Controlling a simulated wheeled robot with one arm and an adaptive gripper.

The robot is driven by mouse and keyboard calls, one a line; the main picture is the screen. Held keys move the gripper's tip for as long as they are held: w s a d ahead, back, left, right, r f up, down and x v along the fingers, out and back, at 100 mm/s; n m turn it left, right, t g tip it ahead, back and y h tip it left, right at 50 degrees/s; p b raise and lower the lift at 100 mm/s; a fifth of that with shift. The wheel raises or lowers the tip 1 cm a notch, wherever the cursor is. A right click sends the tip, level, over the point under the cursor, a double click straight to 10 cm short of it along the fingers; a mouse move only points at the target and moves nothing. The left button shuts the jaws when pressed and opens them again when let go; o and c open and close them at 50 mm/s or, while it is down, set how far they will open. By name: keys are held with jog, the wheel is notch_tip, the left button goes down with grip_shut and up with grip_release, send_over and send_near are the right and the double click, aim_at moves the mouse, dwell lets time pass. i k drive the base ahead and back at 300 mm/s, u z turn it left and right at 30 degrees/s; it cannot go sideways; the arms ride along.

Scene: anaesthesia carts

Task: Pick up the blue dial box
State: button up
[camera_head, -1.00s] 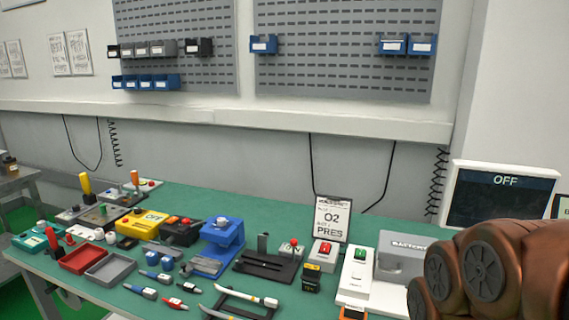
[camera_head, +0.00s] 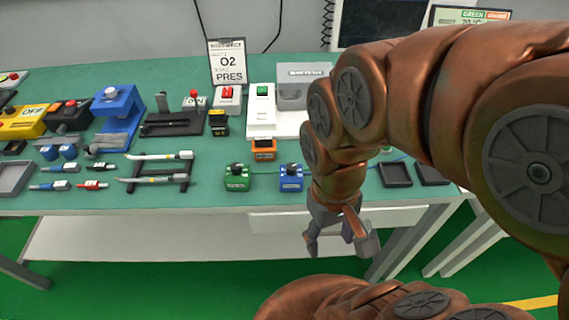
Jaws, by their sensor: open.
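The blue dial box (camera_head: 291,178) is a small blue block with a dark knob on top. It stands on the green bench top (camera_head: 215,70) near its front edge. A similar green dial box (camera_head: 237,178) stands just to its left. My gripper (camera_head: 335,245) is open and empty. It points down in front of the bench edge, lower right of the blue box and apart from it. My copper-coloured arm reaches in from the right and covers part of the bench right of the blue box.
An orange box (camera_head: 263,152) stands behind the two dial boxes. A white switch unit (camera_head: 262,112) stands further back. Dark shallow trays (camera_head: 395,174) lie right of my arm. A black rack with pens (camera_head: 158,172) lies to the left. A drawer front (camera_head: 280,221) is under the bench edge.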

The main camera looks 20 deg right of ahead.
aim_at(287, 183)
jog(key=z, duration=0.25)
jog(key=k, duration=1)
jog(key=u, duration=0.8)
jog(key=k, duration=0.5)
jog(key=u, duration=0.65)
